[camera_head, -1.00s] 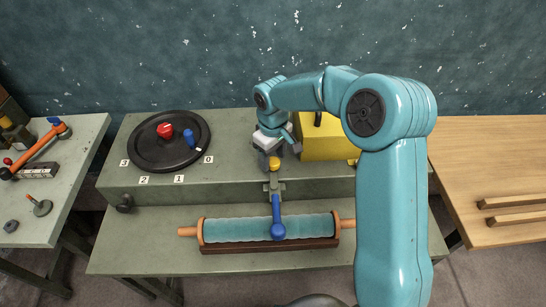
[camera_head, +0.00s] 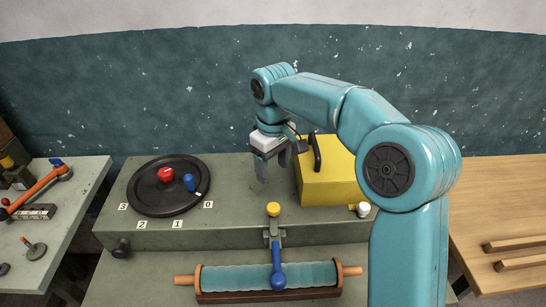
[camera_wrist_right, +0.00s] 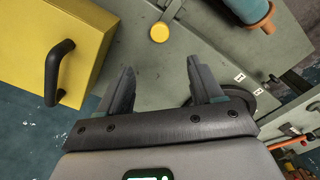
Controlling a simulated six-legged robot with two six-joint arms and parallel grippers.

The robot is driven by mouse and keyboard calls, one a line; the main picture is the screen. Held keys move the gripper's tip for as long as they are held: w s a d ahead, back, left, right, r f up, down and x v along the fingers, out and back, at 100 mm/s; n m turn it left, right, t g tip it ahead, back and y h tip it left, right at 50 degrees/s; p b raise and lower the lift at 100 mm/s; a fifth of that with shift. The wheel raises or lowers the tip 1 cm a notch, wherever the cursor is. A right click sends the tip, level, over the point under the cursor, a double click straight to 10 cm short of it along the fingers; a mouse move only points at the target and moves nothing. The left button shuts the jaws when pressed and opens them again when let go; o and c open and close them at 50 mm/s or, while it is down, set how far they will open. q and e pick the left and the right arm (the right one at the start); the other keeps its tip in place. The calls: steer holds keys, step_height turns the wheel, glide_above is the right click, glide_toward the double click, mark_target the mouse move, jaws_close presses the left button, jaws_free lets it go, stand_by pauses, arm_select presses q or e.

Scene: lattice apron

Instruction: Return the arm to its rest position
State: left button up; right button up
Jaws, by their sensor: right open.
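My right arm comes in from the right in the head view, its teal links arched over the bench. My right gripper (camera_head: 272,170) hangs pointing down above the back of the green bench, left of the yellow box (camera_head: 328,188). In the right wrist view its two fingers (camera_wrist_right: 160,88) stand apart with nothing between them. A yellow knob (camera_head: 273,209) sits below and in front of the gripper, apart from it; it also shows in the right wrist view (camera_wrist_right: 159,33). My left gripper is out of view.
The yellow box's black handle (camera_head: 317,153) is close to the right of the gripper. A black dial (camera_head: 145,192) with red and blue knobs lies left. A blue lever (camera_head: 278,278) and a teal roller (camera_head: 235,277) are in front. A wooden table (camera_head: 500,220) stands right.

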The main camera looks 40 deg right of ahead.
step_height(320, 180, up, 2)
steer(key=shift+r, duration=0.15)
stand_by(0.5)
